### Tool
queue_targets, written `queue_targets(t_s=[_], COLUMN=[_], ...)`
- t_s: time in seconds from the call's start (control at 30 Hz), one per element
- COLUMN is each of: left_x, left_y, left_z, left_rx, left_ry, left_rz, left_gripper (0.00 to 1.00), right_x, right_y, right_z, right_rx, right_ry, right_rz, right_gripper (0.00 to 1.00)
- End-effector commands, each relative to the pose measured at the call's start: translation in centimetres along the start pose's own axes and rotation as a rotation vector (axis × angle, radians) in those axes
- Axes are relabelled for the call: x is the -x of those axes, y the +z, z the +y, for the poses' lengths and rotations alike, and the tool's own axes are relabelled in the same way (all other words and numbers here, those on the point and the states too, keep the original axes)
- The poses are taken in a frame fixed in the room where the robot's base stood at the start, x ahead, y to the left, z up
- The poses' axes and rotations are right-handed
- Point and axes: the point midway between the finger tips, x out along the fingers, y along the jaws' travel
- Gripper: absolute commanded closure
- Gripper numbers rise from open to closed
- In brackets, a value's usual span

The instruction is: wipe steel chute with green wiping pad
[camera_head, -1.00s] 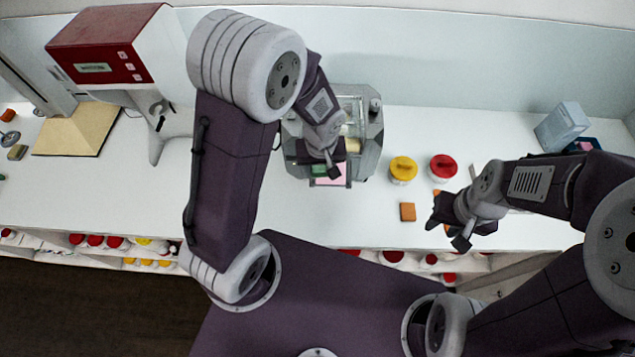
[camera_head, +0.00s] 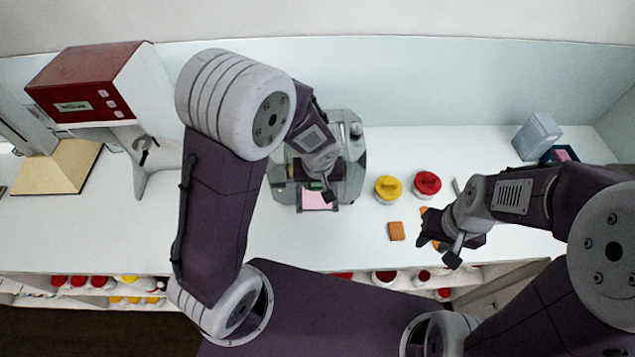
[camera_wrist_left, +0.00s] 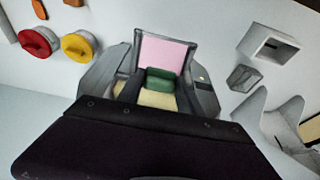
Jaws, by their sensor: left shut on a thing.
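The chute (camera_head: 318,202) sticks out at the front of a grey machine, its face showing pink between grey side edges. It also shows in the left wrist view (camera_wrist_left: 163,52). The green wiping pad (camera_wrist_left: 160,80) is between the dark fingers of my left gripper (camera_wrist_left: 158,92), at the pink face's end nearest the machine. Whether it presses on the face I cannot tell. In the head view my left gripper (camera_head: 318,187) hides most of the pad. My right gripper (camera_head: 437,250) looks open and empty, over the right part of the counter.
A yellow-lidded jar (camera_head: 388,190), a red-lidded jar (camera_head: 427,185) and an orange block (camera_head: 396,231) stand right of the machine (camera_head: 352,160). A red and white machine (camera_head: 95,85) is at left. A pale blue container (camera_head: 537,135) is at back right. The counter's left middle is clear.

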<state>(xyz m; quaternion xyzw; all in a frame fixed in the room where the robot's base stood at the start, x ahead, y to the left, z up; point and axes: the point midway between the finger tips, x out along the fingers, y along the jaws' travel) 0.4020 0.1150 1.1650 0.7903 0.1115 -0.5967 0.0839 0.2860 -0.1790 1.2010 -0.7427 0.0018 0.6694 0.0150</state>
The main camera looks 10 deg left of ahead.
Motion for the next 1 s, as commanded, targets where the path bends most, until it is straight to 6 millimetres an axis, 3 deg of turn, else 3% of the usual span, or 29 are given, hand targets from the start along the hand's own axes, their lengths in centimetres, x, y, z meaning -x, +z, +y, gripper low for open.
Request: queue_targets(t_s=[0.27,0.3,0.6,1.0], left_x=[-4.5,-4.9,-5.1,-4.7], left_y=[-0.5,0.0,3.5,3.8], left_z=[-0.1,0.0,0.0,0.0], left_rx=[0.001,0.000,-0.001,0.000], left_ry=[-0.002,0.000,0.001,-0.001], left_rz=[-0.002,0.000,0.001,-0.001], left_gripper=[0.90,0.90,0.90,0.90], right_x=[-2.1,-3.1,-6.6,-6.5], right_y=[0.2,0.3,0.7,0.7], right_z=[0.0,0.1,0.1,0.1], right_rx=[0.000,0.000,0.000,0.000], right_ry=[0.000,0.000,0.000,0.000], right_rz=[0.000,0.000,0.000,0.000], right_gripper=[0.64,0.64,0.64,0.64])
